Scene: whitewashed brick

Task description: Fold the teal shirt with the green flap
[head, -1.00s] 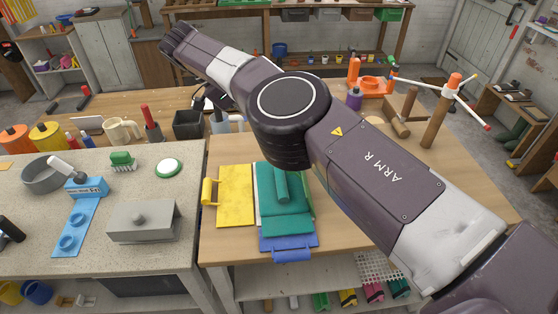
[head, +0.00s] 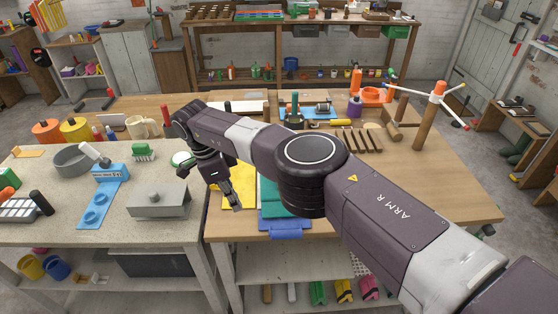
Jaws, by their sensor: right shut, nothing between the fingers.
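The teal shirt (head: 268,200) lies on a folding board on the wooden table, and my right arm hides much of it. The board's yellow flap (head: 242,173) lies flat to the left of the shirt. Its blue flap (head: 287,226) sticks out at the front edge. The green flap cannot be made out behind my arm. My right gripper (head: 235,207) points down over the yellow flap, left of the shirt. It is shut and empty; whether it touches the flap is unclear. My left gripper is not in view.
A speckled counter (head: 140,225) adjoins on the left, with a grey lidded box (head: 158,199) near the gripper. A wooden rack (head: 362,140) stands behind my arm, and a peg stand (head: 436,110) is at the right. The table's front right is clear.

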